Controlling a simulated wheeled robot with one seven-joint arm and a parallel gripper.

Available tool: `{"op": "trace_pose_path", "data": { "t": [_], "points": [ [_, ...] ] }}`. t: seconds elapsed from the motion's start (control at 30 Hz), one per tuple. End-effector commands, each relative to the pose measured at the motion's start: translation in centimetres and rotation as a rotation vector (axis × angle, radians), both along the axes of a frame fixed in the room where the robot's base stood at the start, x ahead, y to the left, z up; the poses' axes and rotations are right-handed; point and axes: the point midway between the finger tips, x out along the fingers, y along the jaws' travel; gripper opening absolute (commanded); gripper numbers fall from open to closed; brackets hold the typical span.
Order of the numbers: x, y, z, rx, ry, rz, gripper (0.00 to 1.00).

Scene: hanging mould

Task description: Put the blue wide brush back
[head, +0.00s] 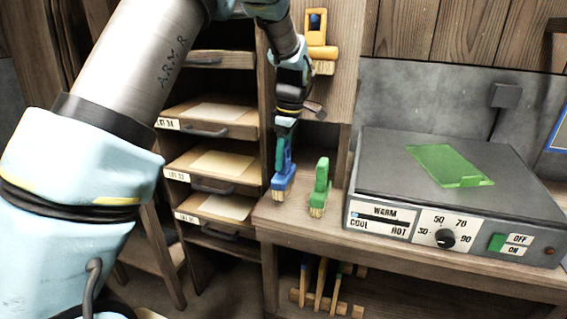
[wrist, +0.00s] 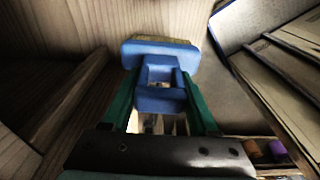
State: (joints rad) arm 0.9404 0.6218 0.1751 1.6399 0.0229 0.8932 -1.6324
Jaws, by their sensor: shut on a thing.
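The blue wide brush (head: 283,178) hangs upright from my gripper (head: 284,128), bristles down, at the left end of the wooden bench. In the wrist view the blue brush (wrist: 160,58) sits between the two green fingers of my gripper (wrist: 160,95), which are shut on its handle. A yellow brush (head: 320,42) hangs on the wooden panel above, near my wrist. A green brush (head: 320,185) stands upright, bristles down, at the bench's left end, just right of the blue brush and apart from it. I cannot tell whether the blue bristles touch anything.
A grey warming box (head: 450,190) with a dial and a green patch on top fills the bench (head: 420,255) to the right. A rack of labelled drawers (head: 212,165) stands to the left. Wooden-handled tools (head: 325,285) lie on a rack under the bench.

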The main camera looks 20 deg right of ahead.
Motion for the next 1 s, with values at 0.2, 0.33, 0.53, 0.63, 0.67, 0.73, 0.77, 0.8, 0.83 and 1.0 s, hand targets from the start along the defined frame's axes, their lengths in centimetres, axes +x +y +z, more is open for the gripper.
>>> {"op": "trace_pose_path", "data": {
  "t": [0.2,0.33,0.53,0.63,0.67,0.73,0.77,0.8,0.83,1.0],
  "points": [
    [0.4,-0.3,-1.8,0.003,0.004,0.002,0.08],
    [0.4,-0.4,-3.3,0.001,0.001,0.001,0.08],
    [0.4,-0.4,-3.5,-0.001,-0.001,0.0,0.08],
    [0.4,-0.4,-3.7,0.0,0.0,0.001,0.08],
    [0.4,-0.4,-3.8,0.0,0.0,0.001,0.08],
    [0.4,-0.4,-3.9,0.0,0.0,0.001,0.63],
    [0.4,-0.4,-3.9,0.0,0.0,0.001,0.67],
    [0.4,-0.4,-3.9,0.0,0.0,0.001,0.71],
    [0.4,-0.4,-3.9,0.0,0.0,0.001,0.74],
    [0.4,-0.4,-3.8,0.0,0.0,0.001,0.9]
  ]
}}
